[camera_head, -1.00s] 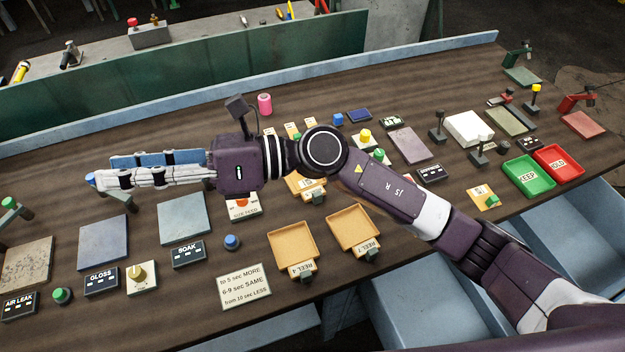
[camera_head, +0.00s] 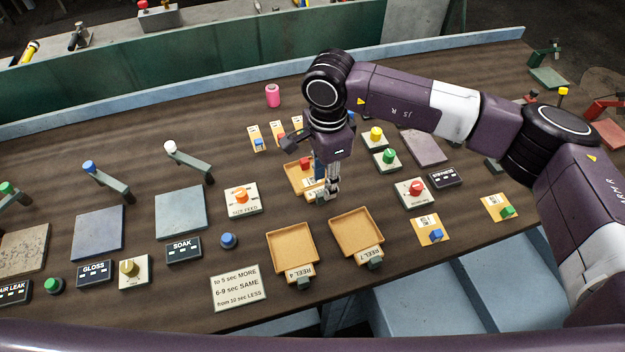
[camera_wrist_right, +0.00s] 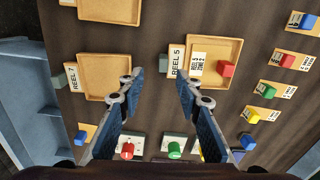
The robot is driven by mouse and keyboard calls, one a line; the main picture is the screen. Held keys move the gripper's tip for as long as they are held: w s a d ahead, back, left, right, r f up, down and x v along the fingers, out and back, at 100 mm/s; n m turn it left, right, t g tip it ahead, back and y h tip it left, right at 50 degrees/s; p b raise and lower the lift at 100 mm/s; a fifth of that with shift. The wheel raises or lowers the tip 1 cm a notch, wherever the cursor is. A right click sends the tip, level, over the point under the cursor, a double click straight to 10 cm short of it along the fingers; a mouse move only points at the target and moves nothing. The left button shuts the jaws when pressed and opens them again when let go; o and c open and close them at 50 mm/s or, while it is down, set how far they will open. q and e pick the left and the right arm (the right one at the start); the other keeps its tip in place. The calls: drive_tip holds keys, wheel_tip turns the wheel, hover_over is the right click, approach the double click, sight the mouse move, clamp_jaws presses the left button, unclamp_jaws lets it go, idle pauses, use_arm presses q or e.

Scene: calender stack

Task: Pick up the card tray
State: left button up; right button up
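The tan tray labelled REEL 5 (camera_head: 292,180) lies in the middle of the table, partly hidden by my right gripper (camera_head: 331,194). In the right wrist view, this tray (camera_wrist_right: 222,84) holds a printed card (camera_wrist_right: 197,66) with a red block (camera_wrist_right: 227,69). My right gripper points down near the tray's labelled end. In the wrist view its two fingers (camera_wrist_right: 155,84) are apart with nothing between them. The label tab (camera_wrist_right: 176,60) shows by the right fingertip. I cannot tell the gripper's exact height. My left gripper is not in view.
Empty tan trays labelled REEL 4 (camera_head: 291,247) and REEL 7 (camera_head: 356,237) lie in front. A red-knobbed box (camera_head: 413,192) and a green-knobbed box (camera_head: 387,158) stand to the right. Small tan cards with blocks (camera_head: 428,230) lie around. Bare table shows at the left rear.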

sight(321, 194)
drive_tip(key=f, duration=0.1)
drive_tip(key=f+p, duration=0.2)
drive_tip(key=shift+a+f, duration=0.2)
drive_tip(key=shift+a, duration=0.1)
drive_tip(key=shift+w+f, duration=0.1)
drive_tip(key=shift+f, duration=0.55)
clamp_jaws()
